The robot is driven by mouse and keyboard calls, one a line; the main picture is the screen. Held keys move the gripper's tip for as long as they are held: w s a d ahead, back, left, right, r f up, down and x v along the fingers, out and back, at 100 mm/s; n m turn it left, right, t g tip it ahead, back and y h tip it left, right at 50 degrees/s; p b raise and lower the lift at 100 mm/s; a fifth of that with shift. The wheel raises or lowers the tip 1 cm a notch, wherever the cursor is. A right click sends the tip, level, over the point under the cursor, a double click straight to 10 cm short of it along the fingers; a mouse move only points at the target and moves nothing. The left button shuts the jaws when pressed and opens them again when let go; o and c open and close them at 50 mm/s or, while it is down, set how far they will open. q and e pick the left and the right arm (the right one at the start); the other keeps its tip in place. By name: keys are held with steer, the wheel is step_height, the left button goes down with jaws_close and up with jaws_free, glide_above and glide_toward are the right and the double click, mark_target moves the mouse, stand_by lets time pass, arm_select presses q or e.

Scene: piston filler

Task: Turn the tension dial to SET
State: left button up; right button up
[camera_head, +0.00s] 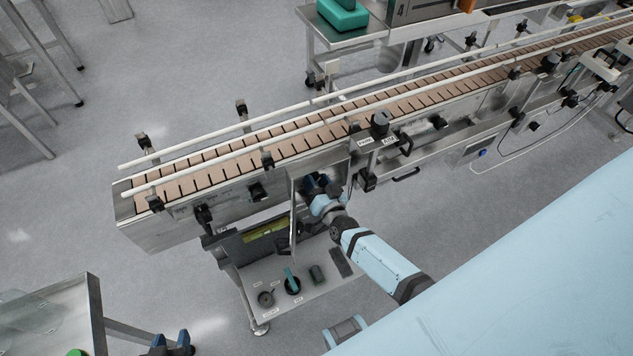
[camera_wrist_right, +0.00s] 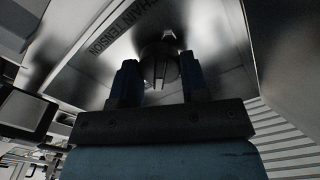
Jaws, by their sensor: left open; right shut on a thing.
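The tension dial (camera_wrist_right: 160,65) is a dark round knob with a ridged grip. It shows in the right wrist view on a metal panel, beside the printed label CHAIN TENSION (camera_wrist_right: 130,24). My right gripper (camera_wrist_right: 160,82) has one blue finger on each side of the dial and is shut on it. In the head view my right gripper (camera_head: 320,186) reaches in beneath the conveyor, and the dial is hidden there. No SET mark is readable, so the dial's setting cannot be told. My left gripper (camera_head: 171,341) is open and empty at the bottom edge.
The conveyor (camera_head: 240,160) runs above the right gripper. An upright metal panel (camera_head: 297,215) stands close left of it. A metal table (camera_head: 60,310) stands at lower left.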

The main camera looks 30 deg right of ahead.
steer(key=shift+m, duration=0.3)
steer(key=o, duration=0.9)
steer(key=shift+w, duration=0.1)
steer(key=shift+o, duration=0.2)
